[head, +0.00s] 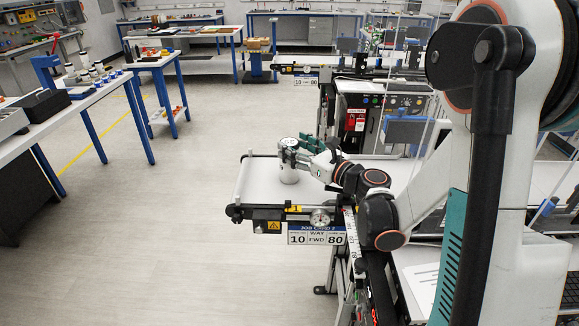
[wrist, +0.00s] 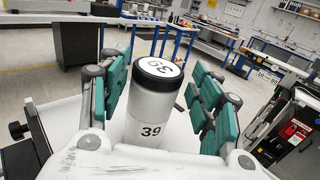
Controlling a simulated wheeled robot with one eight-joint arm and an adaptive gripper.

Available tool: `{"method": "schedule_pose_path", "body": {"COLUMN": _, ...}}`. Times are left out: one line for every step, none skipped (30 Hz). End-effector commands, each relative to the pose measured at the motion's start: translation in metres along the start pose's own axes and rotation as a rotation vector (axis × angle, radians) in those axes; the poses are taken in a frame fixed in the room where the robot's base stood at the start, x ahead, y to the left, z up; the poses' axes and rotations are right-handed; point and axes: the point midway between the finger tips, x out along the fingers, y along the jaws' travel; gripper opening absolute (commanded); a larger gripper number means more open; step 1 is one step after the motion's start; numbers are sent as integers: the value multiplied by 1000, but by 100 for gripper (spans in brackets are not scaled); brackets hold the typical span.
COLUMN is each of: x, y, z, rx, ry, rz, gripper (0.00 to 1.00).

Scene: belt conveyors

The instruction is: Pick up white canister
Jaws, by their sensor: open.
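The white canister (head: 288,174) stands upright on the near conveyor belt (head: 256,181), close to its left end. In the wrist view the canister (wrist: 148,122) has a black-rimmed lid with a white label and the number 39 on its side. My gripper (head: 297,154) is at the canister, with its fingers around the upper part. In the wrist view my gripper (wrist: 158,95) is open, with green-padded fingers on either side of the canister. A gap shows between the canister and the right pads; the left pads are close to it, and I cannot tell whether they touch.
A sign reading 10 FWD 80 (head: 317,239) hangs on the conveyor's front edge beside a round dial (head: 320,218). A second conveyor (head: 350,71) stands farther back. A workbench (head: 75,100) with several small items is at the left. Open floor (head: 150,230) lies between.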

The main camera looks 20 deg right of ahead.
Motion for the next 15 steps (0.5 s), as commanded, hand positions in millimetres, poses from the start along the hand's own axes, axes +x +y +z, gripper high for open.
{"method": "schedule_pose_path", "body": {"x": 8, "y": 2, "z": 1, "rx": 0, "ry": 0, "rz": 5, "gripper": 58}}
{"method": "schedule_pose_path", "body": {"x": 11, "y": 1, "z": 1, "rx": 0, "ry": 0, "rz": 4, "gripper": 58}}
{"method": "schedule_pose_path", "body": {"x": 14, "y": 1, "z": 1, "rx": -1, "ry": 0, "rz": 3, "gripper": 58}}
{"method": "schedule_pose_path", "body": {"x": 15, "y": 1, "z": 2, "rx": -1, "ry": 0, "rz": 3, "gripper": 58}}
{"method": "schedule_pose_path", "body": {"x": 16, "y": 1, "z": 2, "rx": -1, "ry": 0, "rz": 2, "gripper": 58}}
{"method": "schedule_pose_path", "body": {"x": 18, "y": 1, "z": 2, "rx": -1, "ry": 0, "rz": 2, "gripper": 58}}
{"method": "schedule_pose_path", "body": {"x": 19, "y": 1, "z": 2, "rx": -1, "ry": 0, "rz": 2, "gripper": 58}}
{"method": "schedule_pose_path", "body": {"x": 20, "y": 1, "z": 2, "rx": -1, "ry": 0, "rz": 2, "gripper": 58}}
{"method": "schedule_pose_path", "body": {"x": 23, "y": 1, "z": 2, "rx": -1, "ry": 0, "rz": 3, "gripper": 58}}
{"method": "schedule_pose_path", "body": {"x": 25, "y": 1, "z": 2, "rx": -1, "ry": 0, "rz": 3, "gripper": 58}}
{"method": "schedule_pose_path", "body": {"x": 28, "y": 2, "z": 2, "rx": -1, "ry": 0, "rz": 4, "gripper": 58}}
{"method": "schedule_pose_path", "body": {"x": 33, "y": 2, "z": 2, "rx": -1, "ry": 0, "rz": 4, "gripper": 58}}
{"method": "schedule_pose_path", "body": {"x": 37, "y": 2, "z": 2, "rx": -1, "ry": 0, "rz": 4, "gripper": 58}}
{"method": "schedule_pose_path", "body": {"x": 42, "y": 2, "z": 1, "rx": -1, "ry": 0, "rz": 4, "gripper": 58}}
{"method": "schedule_pose_path", "body": {"x": 48, "y": 2, "z": 1, "rx": -1, "ry": 0, "rz": 5, "gripper": 58}}
